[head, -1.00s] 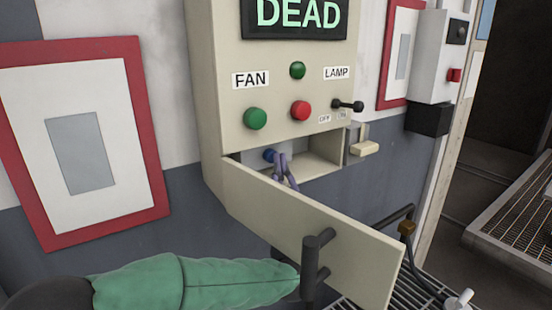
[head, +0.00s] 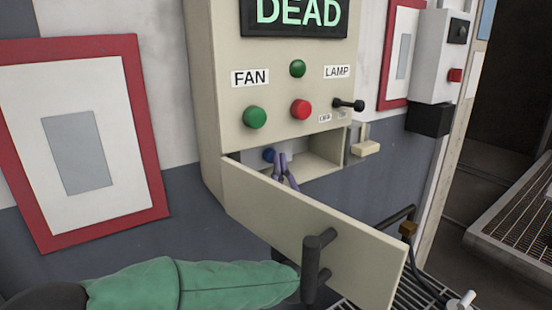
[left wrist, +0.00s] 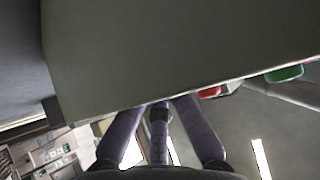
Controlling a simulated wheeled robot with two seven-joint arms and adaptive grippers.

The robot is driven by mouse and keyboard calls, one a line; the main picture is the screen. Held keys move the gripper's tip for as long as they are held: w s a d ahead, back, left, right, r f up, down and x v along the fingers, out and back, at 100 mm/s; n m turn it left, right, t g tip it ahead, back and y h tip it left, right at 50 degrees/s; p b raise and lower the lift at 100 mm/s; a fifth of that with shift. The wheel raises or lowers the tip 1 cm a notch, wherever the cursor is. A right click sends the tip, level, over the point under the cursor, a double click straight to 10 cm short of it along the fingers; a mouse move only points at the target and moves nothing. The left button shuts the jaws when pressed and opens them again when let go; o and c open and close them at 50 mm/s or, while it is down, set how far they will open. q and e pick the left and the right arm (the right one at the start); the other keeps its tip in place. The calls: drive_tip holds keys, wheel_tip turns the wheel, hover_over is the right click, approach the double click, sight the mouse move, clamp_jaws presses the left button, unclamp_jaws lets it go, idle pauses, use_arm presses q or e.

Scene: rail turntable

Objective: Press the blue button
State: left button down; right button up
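The blue button (head: 268,155) is at the back of the open lower compartment of the beige cabinet (head: 231,60) in the head view, partly covered by my fingers. My left gripper (head: 279,160) has its purple fingers inside the compartment, just right of the button. The fingertips are close together and appear shut, holding nothing I can see. I cannot tell whether they touch the button. In the left wrist view the fingers (left wrist: 158,110) lean together and their tips pass behind a grey-green panel (left wrist: 180,60). My right gripper is not in view.
The flap door (head: 300,225) hangs open in front of the compartment, with a dark handle (head: 313,262). Above are a green FAN button (head: 254,117), a red button (head: 301,109), another green button (head: 297,68) and a LAMP lever (head: 347,104). A DEAD display (head: 295,14) is lit.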

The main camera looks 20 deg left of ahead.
use_arm(q)
drive_tip(key=shift+a+f, duration=0.1)
drive_tip(key=shift+f, duration=0.2)
drive_tip(key=shift+s+d+f, duration=0.15)
drive_tip(key=shift+s+d, duration=0.05)
drive_tip(key=shift+s, duration=0.05)
drive_tip(key=shift+s+d+b, duration=0.3)
drive_tip(key=shift+s+d, duration=0.7)
drive_tip(key=shift+d, duration=0.3)
